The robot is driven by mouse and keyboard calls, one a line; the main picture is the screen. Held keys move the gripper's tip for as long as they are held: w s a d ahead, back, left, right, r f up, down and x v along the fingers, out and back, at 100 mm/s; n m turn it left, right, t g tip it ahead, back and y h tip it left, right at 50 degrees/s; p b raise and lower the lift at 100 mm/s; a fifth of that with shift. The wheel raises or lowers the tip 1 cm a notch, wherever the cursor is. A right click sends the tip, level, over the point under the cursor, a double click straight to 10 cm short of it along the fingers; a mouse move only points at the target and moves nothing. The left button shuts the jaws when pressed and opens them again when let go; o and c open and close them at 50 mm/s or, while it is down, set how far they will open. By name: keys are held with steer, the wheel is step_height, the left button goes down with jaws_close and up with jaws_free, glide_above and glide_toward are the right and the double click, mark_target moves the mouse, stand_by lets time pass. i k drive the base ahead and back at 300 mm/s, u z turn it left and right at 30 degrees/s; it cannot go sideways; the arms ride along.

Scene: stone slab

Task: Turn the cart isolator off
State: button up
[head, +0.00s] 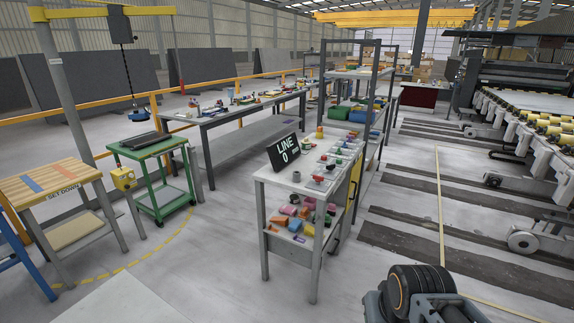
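A green cart (164,211) stands left of centre on the floor, with a dark flat top piece. A small yellow box (124,178) is fixed at its left front side, with a dark round part on its face. This looks like the cart isolator. It is too small to tell which way its switch is set. My gripper's fingers do not show. A dark, ribbed part of what seems to be my arm shows at the bottom right, far from the cart.
A wooden-topped table (50,183) stands close left of the cart. A grey bench (263,188) with a "LINE 0" sign (284,152) and small parts stands at centre. A long workbench (205,122) lies behind. Floor in front of the cart (200,270) is clear. Rollers (545,140) stand right.

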mark_target(317, 178)
steer(key=u, duration=0.05)
steer(key=i, duration=0.3)
steer(key=z, duration=0.4)
steer(key=k, duration=0.55)
steer(key=z, duration=0.7)
steer(key=i, duration=0.9)
steer(key=u, duration=0.4)
steer(key=i, duration=1.15)
steer(key=u, duration=1.35)
steer(key=i, duration=0.7)
steer(key=u, duration=0.6)
